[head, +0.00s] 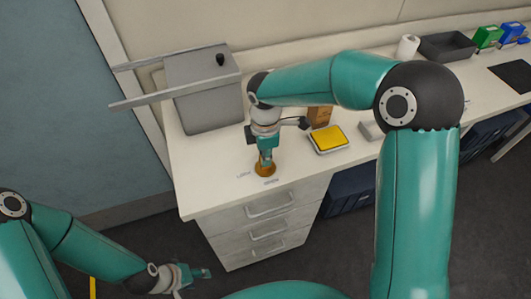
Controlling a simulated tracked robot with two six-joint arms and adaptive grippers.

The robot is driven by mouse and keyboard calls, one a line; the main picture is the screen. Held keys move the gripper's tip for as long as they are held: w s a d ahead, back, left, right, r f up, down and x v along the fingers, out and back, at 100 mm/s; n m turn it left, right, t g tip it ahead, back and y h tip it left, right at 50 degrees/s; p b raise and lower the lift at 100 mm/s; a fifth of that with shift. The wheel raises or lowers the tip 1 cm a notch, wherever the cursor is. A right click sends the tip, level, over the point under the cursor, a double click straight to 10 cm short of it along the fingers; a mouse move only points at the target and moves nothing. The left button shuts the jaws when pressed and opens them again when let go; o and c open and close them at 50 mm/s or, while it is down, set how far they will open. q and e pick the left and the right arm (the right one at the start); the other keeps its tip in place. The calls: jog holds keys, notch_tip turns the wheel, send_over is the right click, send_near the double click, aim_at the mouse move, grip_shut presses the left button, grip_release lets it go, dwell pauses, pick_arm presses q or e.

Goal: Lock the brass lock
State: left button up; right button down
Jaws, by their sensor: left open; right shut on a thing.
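The brass lock (265,171) is a small orange-brown round piece on the white desk, near its front left corner. My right gripper (265,160) points down over it and is shut on it, hiding its upper part. My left gripper (197,278) is low at the bottom of the view, in front of the drawers and apart from the desk. It is open and empty.
A grey box with long rails (208,108) stands behind the lock. A yellow-topped tray (328,139) and a brown bottle or box (320,116) stand to the right. A dark tray (447,46), a white roll (408,46) and green and blue boxes (487,37) are farther back.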

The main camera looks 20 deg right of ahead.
jog(key=shift+s+f+n, duration=0.15)
jog(key=shift+f+n, duration=0.1)
jog(key=shift+n, duration=0.65)
jog(key=c, duration=1.1)
grip_release()
jog(key=shift+c, duration=0.2)
jog(key=shift+r, duration=0.15)
